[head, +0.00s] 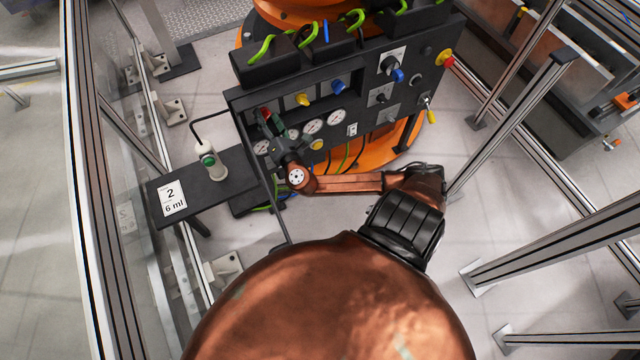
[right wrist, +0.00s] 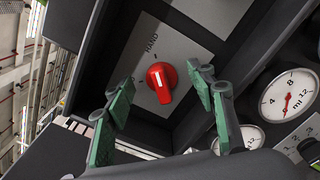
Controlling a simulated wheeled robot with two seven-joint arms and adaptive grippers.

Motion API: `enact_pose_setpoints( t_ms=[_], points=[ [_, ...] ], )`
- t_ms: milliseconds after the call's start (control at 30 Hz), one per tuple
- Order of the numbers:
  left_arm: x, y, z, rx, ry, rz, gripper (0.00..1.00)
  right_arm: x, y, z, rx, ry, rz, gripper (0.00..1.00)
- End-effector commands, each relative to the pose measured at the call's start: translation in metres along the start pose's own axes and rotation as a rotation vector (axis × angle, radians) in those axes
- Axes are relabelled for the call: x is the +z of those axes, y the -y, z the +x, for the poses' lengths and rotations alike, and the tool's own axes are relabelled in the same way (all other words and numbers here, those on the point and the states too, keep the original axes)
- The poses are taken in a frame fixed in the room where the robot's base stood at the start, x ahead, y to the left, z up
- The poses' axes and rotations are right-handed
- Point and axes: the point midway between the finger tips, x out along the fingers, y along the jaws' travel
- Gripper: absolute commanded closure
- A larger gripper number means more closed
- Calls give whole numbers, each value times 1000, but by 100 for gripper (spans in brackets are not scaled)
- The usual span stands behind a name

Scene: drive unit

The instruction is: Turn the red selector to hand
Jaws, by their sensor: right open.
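The red selector (right wrist: 160,82) is a round knob with a grip bar and a white line, on a light plate in a dark recess. The word HAND is printed on the plate above it in the right wrist view; the bar points down, away from that word. In the head view the selector (head: 265,112) shows only partly, at the panel's left end. My right gripper (head: 273,128) is in front of it, open. Its green finger pads stand at either side of the knob in the right wrist view, apart from it. My left gripper is not in view.
Yellow (head: 302,99) and blue (head: 338,87) selectors sit right of the red one, above several round gauges (head: 312,126). A side shelf (head: 225,180) holds a white and green item (head: 211,163) and a card (head: 171,198). Metal frame posts (head: 515,120) stand at right.

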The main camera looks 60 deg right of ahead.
Motion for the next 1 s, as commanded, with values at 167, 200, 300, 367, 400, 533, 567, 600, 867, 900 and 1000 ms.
enact_pose_setpoints(
  t_ms=[167, 200, 300, 367, 400, 533, 567, 600, 867, 900, 1000],
  points=[
    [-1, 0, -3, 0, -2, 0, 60, -1, 2, -32, -4, -3, -4, 49],
    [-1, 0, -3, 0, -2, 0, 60, -2, 2, -39, -5, -4, -4, 49],
    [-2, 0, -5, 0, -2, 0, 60, -2, 1, -57, -4, -5, -2, 49],
    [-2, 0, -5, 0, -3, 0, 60, -2, 1, -69, -4, -4, -1, 49],
    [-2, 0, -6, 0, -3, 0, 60, -1, 1, -76, -4, -4, -1, 49],
    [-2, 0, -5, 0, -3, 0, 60, -11, 19, -74, -41, -22, 10, 49],
    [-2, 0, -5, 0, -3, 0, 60, -14, 24, -74, -51, -28, 14, 49],
    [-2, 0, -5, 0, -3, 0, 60, -18, 31, -72, -67, -35, 20, 49],
    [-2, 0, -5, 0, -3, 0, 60, -41, 75, -67, -161, -82, 59, 49],
    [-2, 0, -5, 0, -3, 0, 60, -44, 81, -67, -175, -89, 66, 49],
    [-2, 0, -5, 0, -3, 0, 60, -53, 98, -67, -212, -105, 84, 49]
  ],
)
